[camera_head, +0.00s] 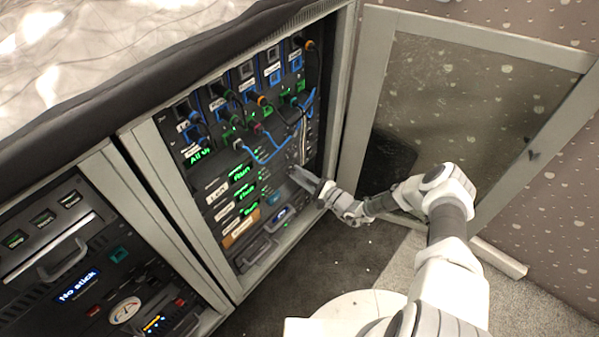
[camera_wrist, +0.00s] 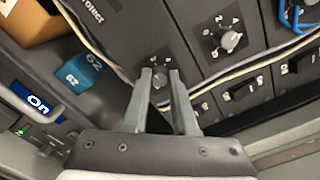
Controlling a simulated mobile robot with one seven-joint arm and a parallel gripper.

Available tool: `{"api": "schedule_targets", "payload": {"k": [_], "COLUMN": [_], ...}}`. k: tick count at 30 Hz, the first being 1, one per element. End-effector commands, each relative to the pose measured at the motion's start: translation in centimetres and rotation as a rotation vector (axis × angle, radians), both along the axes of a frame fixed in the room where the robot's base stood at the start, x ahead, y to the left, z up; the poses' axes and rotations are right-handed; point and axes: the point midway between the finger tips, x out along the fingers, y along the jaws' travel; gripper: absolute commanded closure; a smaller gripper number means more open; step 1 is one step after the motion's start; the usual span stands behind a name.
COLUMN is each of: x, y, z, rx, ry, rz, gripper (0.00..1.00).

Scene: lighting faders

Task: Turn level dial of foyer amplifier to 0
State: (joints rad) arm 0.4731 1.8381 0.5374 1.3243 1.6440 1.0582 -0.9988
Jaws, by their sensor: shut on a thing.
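In the wrist view, a small dial (camera_wrist: 158,79) with printed marks around it sits on a dark grey panel, right at my fingertips. My gripper (camera_wrist: 161,73) is shut on this dial, with one finger on each side; the fingers hide most of the knob. A second, light grey dial (camera_wrist: 230,40) with numbers around it is up and to the right, apart from my fingers. I cannot read a foyer label on either. In the head view, my gripper (camera_head: 298,174) reaches the right side of the rack (camera_head: 258,165); the dial is too small to make out there.
Pale cables (camera_wrist: 95,68) run across the panel close to my fingers. Black switches (camera_wrist: 240,90) are at the right. An open glass door (camera_head: 450,100) stands right of the rack.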

Motion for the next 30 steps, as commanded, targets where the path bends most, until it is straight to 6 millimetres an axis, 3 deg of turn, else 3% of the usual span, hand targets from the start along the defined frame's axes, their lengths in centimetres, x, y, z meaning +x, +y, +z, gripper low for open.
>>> {"api": "schedule_targets", "payload": {"k": [15,30], "x": [-0.02,-0.02], "y": [-0.07,-0.06], "z": [-0.02,-0.15], "rx": [-0.283,-0.411], "ry": [-0.359,-0.524], "rz": [-0.002,-0.001], "gripper": [1.0,1.0]}}
